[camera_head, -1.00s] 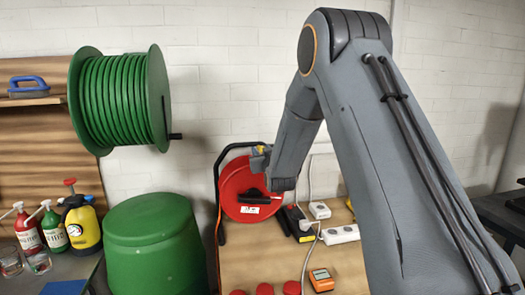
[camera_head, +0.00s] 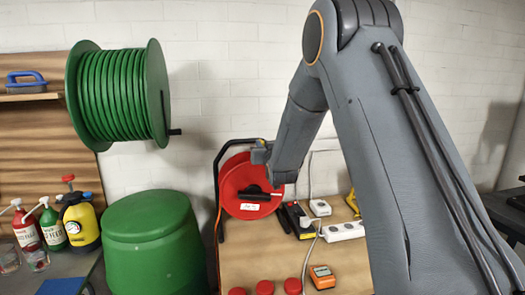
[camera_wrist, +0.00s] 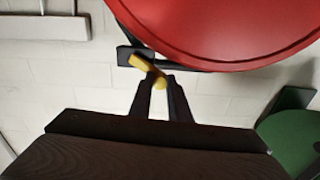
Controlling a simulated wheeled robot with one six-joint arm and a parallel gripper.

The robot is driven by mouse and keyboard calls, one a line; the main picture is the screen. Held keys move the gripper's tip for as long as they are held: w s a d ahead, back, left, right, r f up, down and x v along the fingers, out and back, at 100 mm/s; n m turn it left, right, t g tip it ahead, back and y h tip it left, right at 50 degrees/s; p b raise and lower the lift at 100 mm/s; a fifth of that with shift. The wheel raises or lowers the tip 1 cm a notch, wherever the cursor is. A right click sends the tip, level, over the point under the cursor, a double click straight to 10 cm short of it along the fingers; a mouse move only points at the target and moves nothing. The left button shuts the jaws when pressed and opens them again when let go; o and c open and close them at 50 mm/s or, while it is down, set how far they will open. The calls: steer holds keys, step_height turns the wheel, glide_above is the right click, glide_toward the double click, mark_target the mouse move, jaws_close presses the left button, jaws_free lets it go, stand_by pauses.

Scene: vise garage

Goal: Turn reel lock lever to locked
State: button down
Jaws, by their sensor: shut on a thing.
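The red cable reel (camera_head: 245,190) stands in a black frame on the wooden bench near the wall. In the wrist view its red disc (camera_wrist: 225,25) fills the upper right. A small yellow lever (camera_wrist: 148,70) sits beside the black frame bar (camera_wrist: 128,56), just below the disc's edge. My gripper (camera_wrist: 160,84) is shut on the yellow lever, with the two dark fingertips on either side of it. In the head view my gripper (camera_head: 262,152) is at the upper right of the reel and mostly hides the lever.
A green hose reel (camera_head: 118,95) hangs on the wall at the left, above a green barrel (camera_head: 155,245). Power strips (camera_head: 343,231), several red round items (camera_head: 265,287) and an orange meter (camera_head: 322,277) lie on the bench (camera_head: 255,262). Spray bottles (camera_head: 52,225) stand at far left.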

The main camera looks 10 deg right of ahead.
steer(key=shift+d+r+m+b, duration=0.4)
steer(key=shift+d+m+b, duration=0.55)
steer(key=shift+m, duration=1.05)
steer(key=shift+d+r+m+b, duration=0.5)
steer(key=shift+m+b, duration=0.85)
steer(key=shift+m, duration=0.65)
steer(key=shift+d+r+m+b, duration=0.35)
steer(key=shift+d+m+b, duration=0.6)
steer(key=shift+m, duration=1.05)
steer(key=shift+a, duration=0.15)
steer(key=c, duration=1.6)
jaws_free()
steer(key=shift+c, duration=0.2)
steer(key=s+b, duration=0.2)
steer(key=s, duration=0.5)
steer(key=shift+s+b, duration=0.3)
steer(key=shift+s, duration=0.1)
